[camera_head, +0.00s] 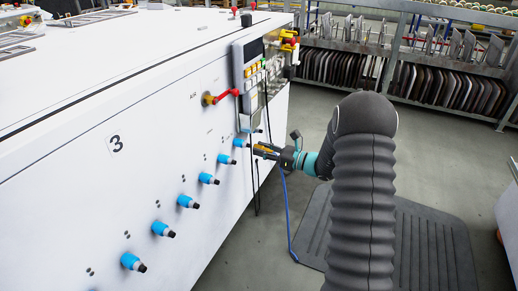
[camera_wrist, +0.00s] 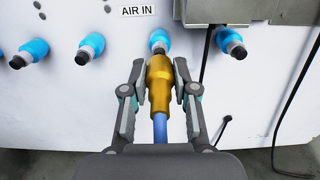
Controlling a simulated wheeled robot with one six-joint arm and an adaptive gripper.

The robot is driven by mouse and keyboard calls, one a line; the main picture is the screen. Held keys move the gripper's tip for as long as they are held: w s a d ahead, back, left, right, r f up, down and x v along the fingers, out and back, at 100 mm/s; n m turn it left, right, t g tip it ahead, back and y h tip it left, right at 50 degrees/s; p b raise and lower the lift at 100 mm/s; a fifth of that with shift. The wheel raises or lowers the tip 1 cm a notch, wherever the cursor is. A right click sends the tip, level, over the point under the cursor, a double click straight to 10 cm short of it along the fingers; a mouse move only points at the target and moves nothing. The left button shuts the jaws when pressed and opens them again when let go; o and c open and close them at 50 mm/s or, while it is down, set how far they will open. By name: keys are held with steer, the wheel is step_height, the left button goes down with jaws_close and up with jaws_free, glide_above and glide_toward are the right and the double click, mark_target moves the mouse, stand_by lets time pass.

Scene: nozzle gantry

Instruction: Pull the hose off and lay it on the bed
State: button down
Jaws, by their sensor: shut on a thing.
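The hose (camera_wrist: 160,130) is blue and ends in a brass-coloured coupling (camera_wrist: 159,88). The coupling points at a blue-collared port (camera_wrist: 158,40) under the "AIR IN" label in the wrist view, and its tip meets or overlaps that port; I cannot tell whether it is joined. My gripper (camera_wrist: 159,90) has its two fingers on either side of the coupling and is shut on it. In the head view my gripper (camera_head: 264,151) is at the white machine's side panel, and the hose (camera_head: 288,215) hangs from it to the floor. The bed is not clearly identifiable.
A white machine (camera_head: 60,190) fills the left, with a row of blue ports (camera_head: 163,229) along its side. A control panel (camera_head: 248,75) and black cables (camera_head: 255,190) hang close to my gripper. A dark floor mat (camera_head: 440,245) and racks (camera_head: 430,85) lie to the right.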

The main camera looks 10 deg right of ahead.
steer(key=shift+v, duration=2.25)
